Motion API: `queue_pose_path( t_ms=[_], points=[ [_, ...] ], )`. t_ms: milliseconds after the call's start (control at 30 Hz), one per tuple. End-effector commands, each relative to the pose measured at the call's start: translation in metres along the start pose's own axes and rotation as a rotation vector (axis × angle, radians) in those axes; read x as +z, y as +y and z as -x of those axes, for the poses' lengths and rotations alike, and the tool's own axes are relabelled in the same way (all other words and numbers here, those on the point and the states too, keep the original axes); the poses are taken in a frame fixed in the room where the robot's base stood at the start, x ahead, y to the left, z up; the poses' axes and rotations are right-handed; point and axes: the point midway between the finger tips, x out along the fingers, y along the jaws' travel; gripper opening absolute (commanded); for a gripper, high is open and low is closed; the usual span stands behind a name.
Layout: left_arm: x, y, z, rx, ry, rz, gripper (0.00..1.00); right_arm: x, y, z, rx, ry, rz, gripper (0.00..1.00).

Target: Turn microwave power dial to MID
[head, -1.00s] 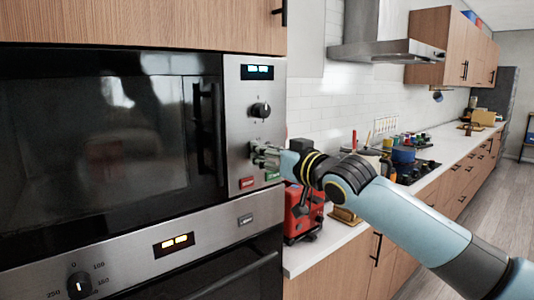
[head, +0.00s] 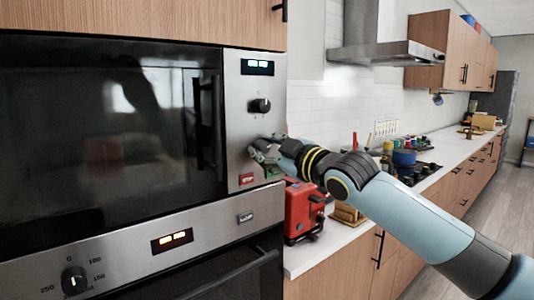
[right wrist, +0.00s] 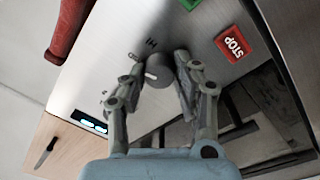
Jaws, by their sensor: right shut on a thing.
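The microwave (head: 120,140) is built in at the left, with a steel control panel (head: 236,130) at its right side. An upper black dial (head: 260,106) sits below the lit display. My right gripper (head: 262,151) is at the lower part of the panel. In the right wrist view, my right gripper (right wrist: 158,75) is shut on the lower dial (right wrist: 160,70), with one finger on each side. A short white mark shows at the dial's edge. Small lettering lies around it, too blurred to read fully. In the head view the gripper hides this dial. My left gripper is out of view.
A red STOP button (head: 247,179) and a green button (head: 272,173) lie just below the gripper. The oven (head: 170,260) with its own dial (head: 75,281) is underneath. A red appliance (head: 302,210) stands on the counter close under my right arm.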

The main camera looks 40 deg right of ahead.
Motion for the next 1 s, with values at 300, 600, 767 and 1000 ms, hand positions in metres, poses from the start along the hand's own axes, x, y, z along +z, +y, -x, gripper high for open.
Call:
queue_pose_path(
  t_ms=[300,600,767,1000],
  points=[
    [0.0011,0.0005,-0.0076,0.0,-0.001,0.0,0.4,0.0006,-0.0011,0.0002,-0.001,0.005,0.144,0.0],
    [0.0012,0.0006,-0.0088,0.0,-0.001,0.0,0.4,0.0005,-0.0009,0.0002,-0.002,0.006,0.184,0.0],
    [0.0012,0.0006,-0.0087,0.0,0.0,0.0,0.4,0.0005,-0.0009,0.0002,-0.002,0.006,0.184,0.0],
    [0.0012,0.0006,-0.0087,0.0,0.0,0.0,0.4,0.0006,-0.001,0.0002,-0.002,0.006,0.184,0.4]
  ],
)
